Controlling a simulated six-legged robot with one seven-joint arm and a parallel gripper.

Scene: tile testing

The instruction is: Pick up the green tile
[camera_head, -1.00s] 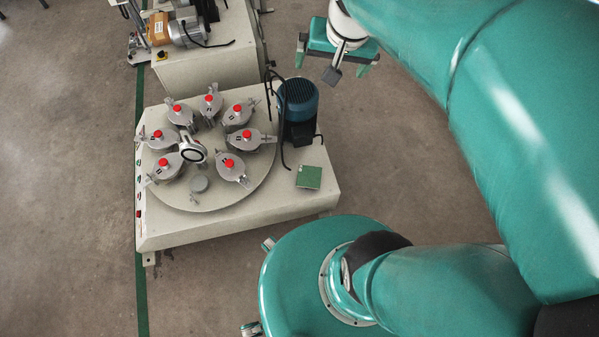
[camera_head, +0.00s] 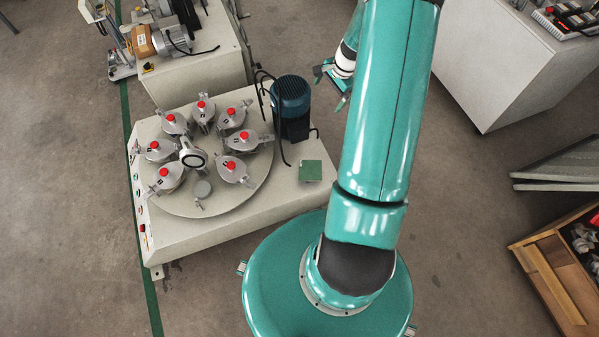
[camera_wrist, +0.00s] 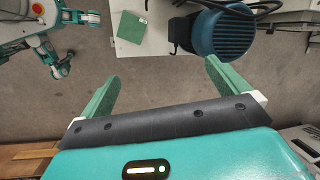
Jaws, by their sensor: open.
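The green tile (camera_head: 310,171) is a small flat square lying on the right part of the light machine table (camera_head: 215,229), just in front of the blue motor (camera_head: 291,100). It also shows in the wrist view (camera_wrist: 131,27), at the top, left of the motor. My gripper (camera_head: 333,86) is right of the motor, partly hidden behind my arm. In the wrist view its two green fingers (camera_wrist: 163,82) are spread wide with nothing between them, over bare floor. The gripper is apart from the tile.
A round plate with several grey clamps with red knobs (camera_head: 229,165) fills the table's left part. A second machine (camera_head: 195,75) stands behind. A pale cabinet (camera_head: 490,70) is at right, a wooden crate (camera_head: 545,270) at lower right.

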